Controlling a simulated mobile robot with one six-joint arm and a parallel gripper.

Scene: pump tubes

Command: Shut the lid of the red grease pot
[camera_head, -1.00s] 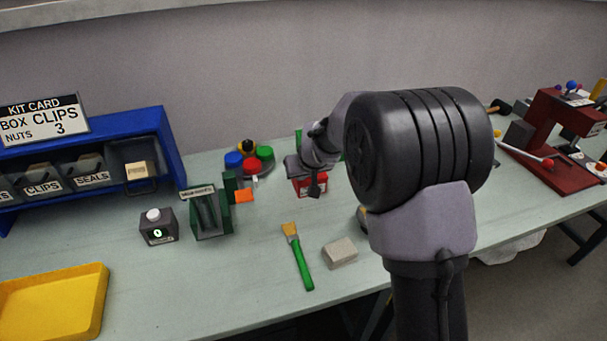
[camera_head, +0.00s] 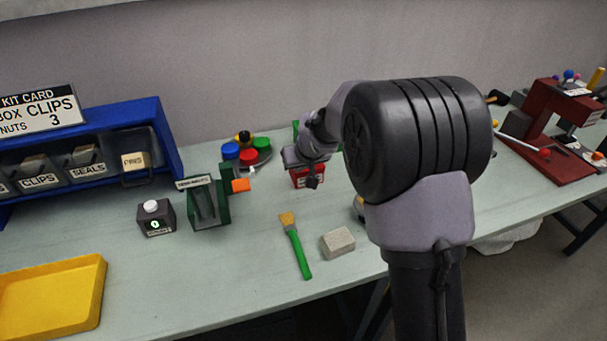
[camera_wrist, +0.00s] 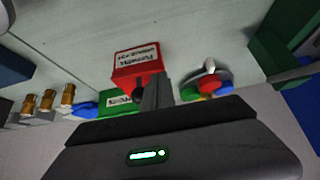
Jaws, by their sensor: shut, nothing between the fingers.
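The red grease pot (camera_head: 308,180) stands on the bench, a small red box with a white label on its front. A plain red face shows below the label there, but the lid's exact angle is unclear.
A green box (camera_wrist: 120,103) is close beside the red pot. A round stand of coloured caps (camera_head: 250,158) is to its left. A green-handled brush (camera_head: 299,250) and a grey block (camera_head: 338,242) lie in front. A red press (camera_head: 550,130) stands far right.

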